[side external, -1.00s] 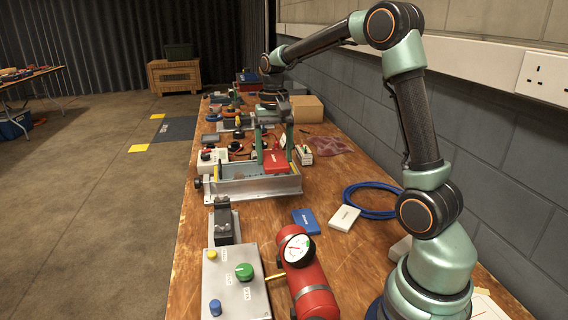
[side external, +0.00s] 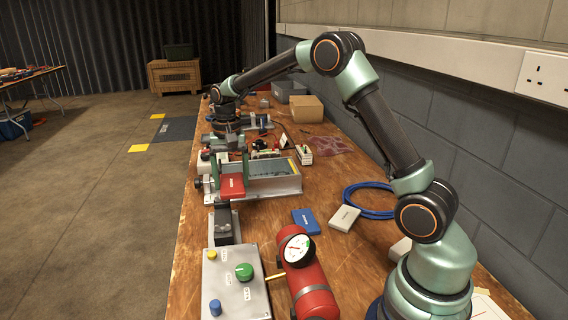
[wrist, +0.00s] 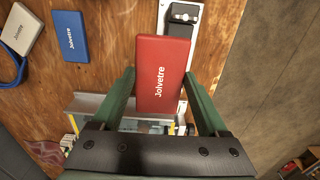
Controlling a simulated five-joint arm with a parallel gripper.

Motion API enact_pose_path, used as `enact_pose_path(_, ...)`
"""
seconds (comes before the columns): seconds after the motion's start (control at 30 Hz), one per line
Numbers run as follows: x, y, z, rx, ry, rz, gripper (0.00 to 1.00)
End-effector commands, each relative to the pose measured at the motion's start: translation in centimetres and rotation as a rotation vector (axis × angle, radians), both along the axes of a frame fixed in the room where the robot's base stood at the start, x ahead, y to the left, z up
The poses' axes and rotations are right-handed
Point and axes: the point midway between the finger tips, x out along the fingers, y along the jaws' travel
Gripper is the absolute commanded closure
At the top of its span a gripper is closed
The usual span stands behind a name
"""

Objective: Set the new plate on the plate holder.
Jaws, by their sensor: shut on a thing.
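The red plate (side external: 232,187), marked "Jolvetre" in the wrist view (wrist: 162,75), is held between the green fingers of my gripper (side external: 233,170). My gripper is shut on its sides. The plate hangs in front of the left part of the metal tray (side external: 270,187); its height above the bench is unclear. A black block on a grey base (side external: 223,222), perhaps the plate holder, stands nearer the camera, just below the plate in the picture. In the wrist view the black block (wrist: 182,14) shows beyond the plate's far end, partly hidden by it.
A blue plate (side external: 305,221) and a white plate (side external: 344,218) lie on the bench to the right, near a blue cable coil (side external: 370,203). A control box (side external: 235,285) and a red cylinder with a gauge (side external: 305,275) stand at the front.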

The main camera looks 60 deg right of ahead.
Motion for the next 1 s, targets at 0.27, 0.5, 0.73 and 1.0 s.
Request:
enact_pose_path(0.27, 1.9, 2.9, -2.4, -0.001, -0.001, 0.0, 0.83)
enact_pose_path(0.5, 1.9, 2.9, -3.9, 0.0, 0.0, -0.001, 0.83)
enact_pose_path(0.73, 1.9, 2.9, -5.7, 0.0, 0.0, -0.001, 0.83)
enact_pose_path(1.0, 1.9, 2.9, -6.7, 0.0, 0.0, 0.0, 0.83)
